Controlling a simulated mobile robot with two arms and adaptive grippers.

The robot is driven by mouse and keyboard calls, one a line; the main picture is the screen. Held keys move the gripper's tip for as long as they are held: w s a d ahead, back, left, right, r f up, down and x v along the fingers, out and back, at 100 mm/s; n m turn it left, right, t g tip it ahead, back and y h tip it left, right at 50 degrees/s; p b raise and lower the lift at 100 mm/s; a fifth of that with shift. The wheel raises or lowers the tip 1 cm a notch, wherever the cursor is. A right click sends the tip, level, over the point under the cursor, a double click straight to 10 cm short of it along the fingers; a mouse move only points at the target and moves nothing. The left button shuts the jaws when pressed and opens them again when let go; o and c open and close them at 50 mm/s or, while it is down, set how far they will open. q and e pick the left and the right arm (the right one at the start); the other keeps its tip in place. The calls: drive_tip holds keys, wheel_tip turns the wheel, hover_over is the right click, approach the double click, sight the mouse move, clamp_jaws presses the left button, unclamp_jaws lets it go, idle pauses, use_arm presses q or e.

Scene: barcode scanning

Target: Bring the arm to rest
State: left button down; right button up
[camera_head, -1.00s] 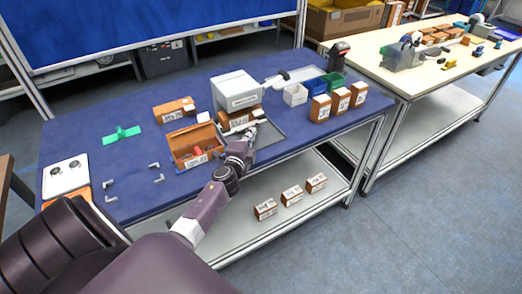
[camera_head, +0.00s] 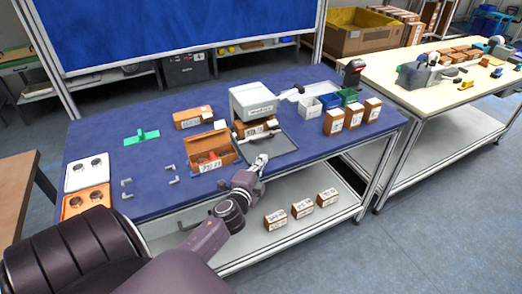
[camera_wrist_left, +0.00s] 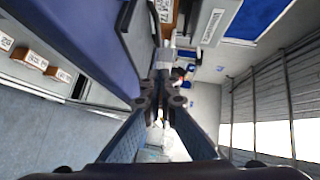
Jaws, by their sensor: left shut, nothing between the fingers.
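My left arm comes in from the lower left in the head view. Its left gripper (camera_head: 261,160) is shut and empty, near the front edge of the blue-topped table (camera_head: 110,120), in front of a dark flat tray (camera_head: 284,142). In the left wrist view the fingers (camera_wrist_left: 162,80) meet at their tips with nothing between them. My right gripper is not in view.
An open brown box (camera_head: 225,158) stands left of the gripper. Behind are a white printer-like device (camera_head: 252,102) with a brown labelled box (camera_head: 262,130) under it, and several upright boxes (camera_head: 353,117) at right. More boxes (camera_head: 302,208) lie on the lower shelf.

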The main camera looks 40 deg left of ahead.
use_arm(q)
drive_tip(key=shift+s+f, duration=0.1)
drive_tip(key=shift+s, duration=0.3)
drive_tip(key=shift+d, duration=0.1)
drive_tip(key=s+d+f+n+g+h, duration=0.35)
drive_tip(key=s+d+n+g, duration=0.2)
drive_tip(key=s+d, duration=0.8)
drive_tip(key=s+d+f+n+g+h, duration=0.35)
drive_tip(key=s+d+g, duration=0.25)
drive_tip(key=s+d, duration=0.75)
drive_tip(key=s+a+f+g, duration=0.1)
drive_tip(key=s+f, duration=0.1)
drive_tip(key=f, duration=1.2)
drive_tip(key=s+a+f+g, duration=0.1)
drive_tip(key=f, duration=1.3)
drive_tip(key=s+a+f+b, duration=0.1)
drive_tip(key=s+a+f, duration=0.2)
drive_tip(key=s+f, duration=1.3)
drive_tip(key=shift+s+g+y, duration=0.35)
drive_tip(key=shift+s+y, duration=0.05)
drive_tip(key=shift+s, duration=0.2)
